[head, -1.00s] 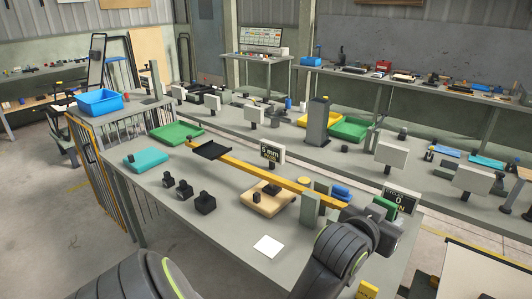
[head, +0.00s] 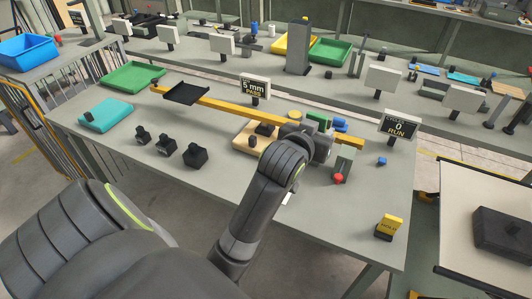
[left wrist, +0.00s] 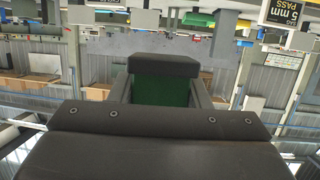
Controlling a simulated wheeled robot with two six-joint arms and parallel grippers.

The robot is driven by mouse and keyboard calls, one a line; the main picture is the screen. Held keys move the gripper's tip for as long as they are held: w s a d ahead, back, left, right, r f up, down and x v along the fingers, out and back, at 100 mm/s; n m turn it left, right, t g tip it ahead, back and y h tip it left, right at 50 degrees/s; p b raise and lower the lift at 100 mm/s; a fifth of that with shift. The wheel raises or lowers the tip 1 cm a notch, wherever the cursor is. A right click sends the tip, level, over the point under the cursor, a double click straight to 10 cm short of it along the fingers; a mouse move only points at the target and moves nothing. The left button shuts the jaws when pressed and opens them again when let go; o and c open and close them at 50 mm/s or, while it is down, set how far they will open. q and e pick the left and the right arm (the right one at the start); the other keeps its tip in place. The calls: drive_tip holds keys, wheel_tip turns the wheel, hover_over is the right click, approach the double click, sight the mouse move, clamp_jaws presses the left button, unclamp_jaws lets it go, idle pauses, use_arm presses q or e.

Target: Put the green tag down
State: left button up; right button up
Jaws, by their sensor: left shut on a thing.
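My left gripper (head: 318,128) is shut on the green tag (head: 317,117), above the bench near the right part of the yellow beam. Only the tag's upper part shows past the gripper in the head view. In the left wrist view the green tag (left wrist: 161,91) fills the space between the fingers, and my left gripper (left wrist: 162,88) closes around it. The contact between the tag and anything below it is hidden. My right gripper is not in view.
The yellow beam (head: 215,106) carries a black tray (head: 186,94). A wooden block (head: 243,138) lies partly behind my arm. The bench front (head: 340,220) is clear.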

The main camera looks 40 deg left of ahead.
use_arm(q)
drive_tip(key=shift+n+y, duration=0.4)
drive_tip(key=shift+y, duration=0.1)
drive_tip(key=a+f, duration=0.2)
drive_tip(key=f, duration=0.4)
drive_tip(key=s+a+f, duration=0.1)
drive_tip(key=a+f, duration=0.2)
drive_tip(key=f, duration=0.4)
drive_tip(key=a+f, duration=0.3)
drive_tip(key=f, duration=0.3)
drive_tip(key=shift+s+f, duration=0.3)
drive_tip(key=shift+f+b, duration=0.45)
drive_tip(key=shift+f, duration=1.8)
drive_tip(key=shift+a, duration=0.1)
drive_tip(key=shift+f, duration=0.15)
drive_tip(key=o, duration=1)
